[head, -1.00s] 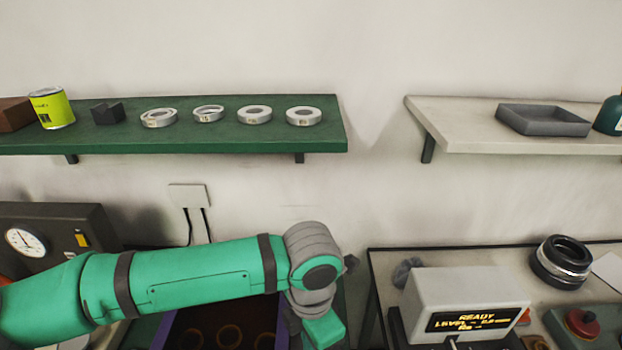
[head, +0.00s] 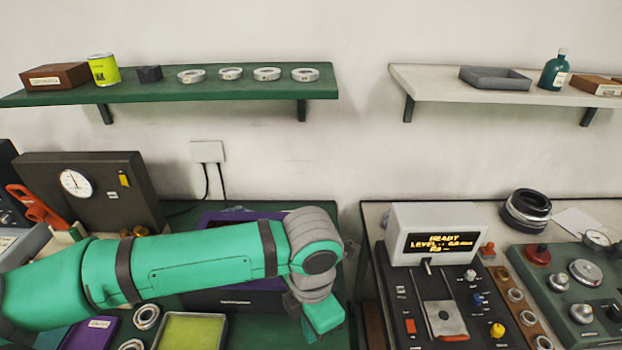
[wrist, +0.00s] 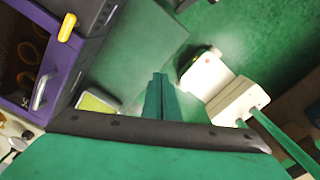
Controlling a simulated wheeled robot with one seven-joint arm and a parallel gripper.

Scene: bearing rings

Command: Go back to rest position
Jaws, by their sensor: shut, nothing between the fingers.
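My gripper (wrist: 160,98) shows in the wrist view as two green fingers held together, with nothing between them. In the head view my green arm reaches from the lower left, and its folded wrist hangs over the green bench near the gap between the two benches. The fingertips are not clear in the head view.
A purple-edged box (wrist: 45,85) with rings inside stands beside the gripper. Several rings lie on the green shelf (head: 150,93). A grey tray (head: 495,79) sits on the white shelf.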

